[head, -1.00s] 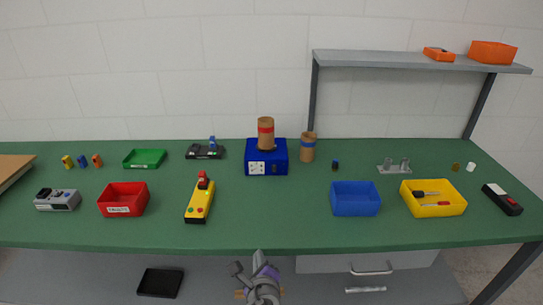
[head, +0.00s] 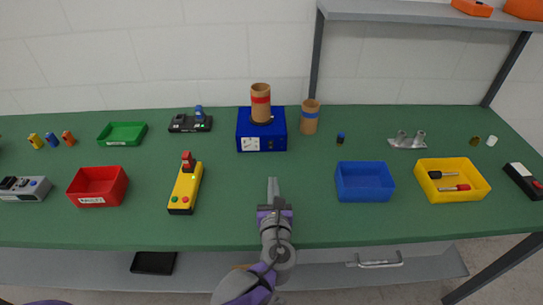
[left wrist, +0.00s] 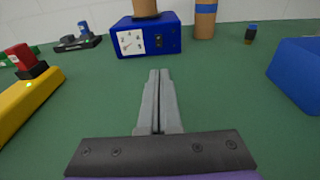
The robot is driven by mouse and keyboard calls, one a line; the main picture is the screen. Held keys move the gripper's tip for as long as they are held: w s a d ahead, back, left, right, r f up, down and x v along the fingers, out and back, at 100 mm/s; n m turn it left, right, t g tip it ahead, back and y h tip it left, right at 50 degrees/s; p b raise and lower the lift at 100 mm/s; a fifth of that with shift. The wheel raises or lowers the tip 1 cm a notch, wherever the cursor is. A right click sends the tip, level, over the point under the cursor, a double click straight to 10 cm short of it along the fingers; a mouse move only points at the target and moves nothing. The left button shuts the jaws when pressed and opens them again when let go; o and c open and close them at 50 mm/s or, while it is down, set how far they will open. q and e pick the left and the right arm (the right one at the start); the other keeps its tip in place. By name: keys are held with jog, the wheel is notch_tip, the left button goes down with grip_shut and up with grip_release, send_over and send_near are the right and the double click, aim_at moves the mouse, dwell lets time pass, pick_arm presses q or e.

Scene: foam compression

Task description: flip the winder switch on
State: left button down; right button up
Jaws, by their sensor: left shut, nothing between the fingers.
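The winder appears to be the blue box (head: 262,141) at the back middle of the table, with a brown tube with a red band (head: 261,103) upright on top. In the left wrist view, the front of the blue box (left wrist: 146,42) has a white dial (left wrist: 130,42) and, to its right, a small dark switch (left wrist: 158,40); its position is too small to tell. My left gripper (head: 272,182) is shut and empty, pointing forward over the table, in front of the box and apart from it. Its closed fingers (left wrist: 159,78) show below the box in the wrist view. My right gripper is not in view.
A yellow control box (head: 186,188) with a red top lies left of my gripper, and a blue bin (head: 364,181) stands to the right. A brown tube with a blue band (head: 310,117) stands right of the winder. The green table (head: 235,185) between is clear.

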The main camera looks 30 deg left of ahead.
aim_at(271, 148)
pick_arm(q)
jog(key=shift+s+a+r, duration=0.1)
jog(key=shift+r, duration=0.05)
jog(key=x, duration=1.4)
jog(key=shift+w+b, duration=0.2)
jog(key=shift+b, duration=0.15)
jog(key=shift+s, duration=0.1)
